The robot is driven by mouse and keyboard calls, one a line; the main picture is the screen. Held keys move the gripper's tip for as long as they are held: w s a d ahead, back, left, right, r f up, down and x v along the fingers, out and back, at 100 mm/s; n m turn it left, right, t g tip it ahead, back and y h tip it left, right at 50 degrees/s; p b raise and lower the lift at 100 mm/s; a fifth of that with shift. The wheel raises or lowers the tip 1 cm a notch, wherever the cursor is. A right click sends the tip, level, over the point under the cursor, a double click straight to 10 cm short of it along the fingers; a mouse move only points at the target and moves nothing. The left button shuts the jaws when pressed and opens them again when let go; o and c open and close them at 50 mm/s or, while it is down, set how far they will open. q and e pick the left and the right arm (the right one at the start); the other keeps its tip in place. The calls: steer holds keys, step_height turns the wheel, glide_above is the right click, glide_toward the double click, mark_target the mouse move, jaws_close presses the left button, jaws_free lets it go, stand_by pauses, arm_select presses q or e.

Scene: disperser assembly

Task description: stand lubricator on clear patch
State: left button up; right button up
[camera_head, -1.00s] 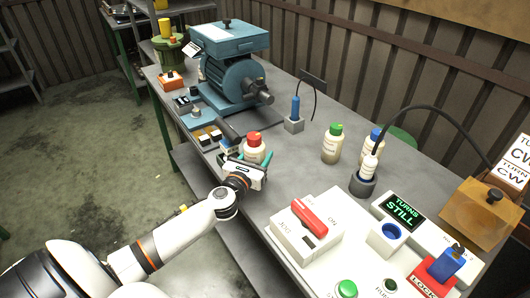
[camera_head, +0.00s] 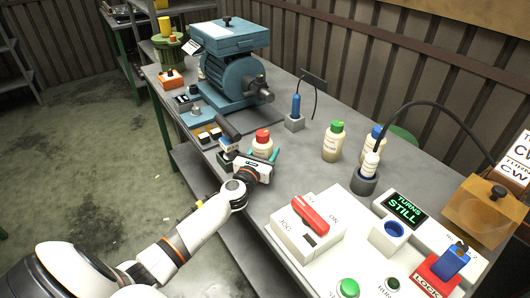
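A white bottle with a red cap (camera_head: 262,147) is at the near edge of the grey workbench, upright. Its label is too small to read, so I cannot confirm from it that this is the lubricator. My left gripper (camera_head: 261,156) has its teal fingers around the bottle's lower body and appears shut on it. The bottle's base is hidden behind the gripper, so I cannot tell whether it touches the bench. The grey bench top (camera_head: 300,170) is bare to the right of the bottle. My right gripper is out of view.
A green-capped bottle (camera_head: 333,143) and a blue-capped bottle (camera_head: 374,135) stand farther back. A blue machine (camera_head: 237,78) and small blocks (camera_head: 210,133) are to the left. A white control panel with a red switch (camera_head: 311,213) is at the front right.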

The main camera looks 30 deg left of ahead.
arm_select(q)
steer(key=o, duration=0.4)
steer(key=shift+o, duration=0.2)
steer(key=s, duration=0.4)
steer(key=s+d, duration=0.1)
steer(key=s, duration=0.3)
steer(key=s+d, duration=0.1)
steer(key=s, duration=0.3)
steer(key=shift+r, duration=0.1)
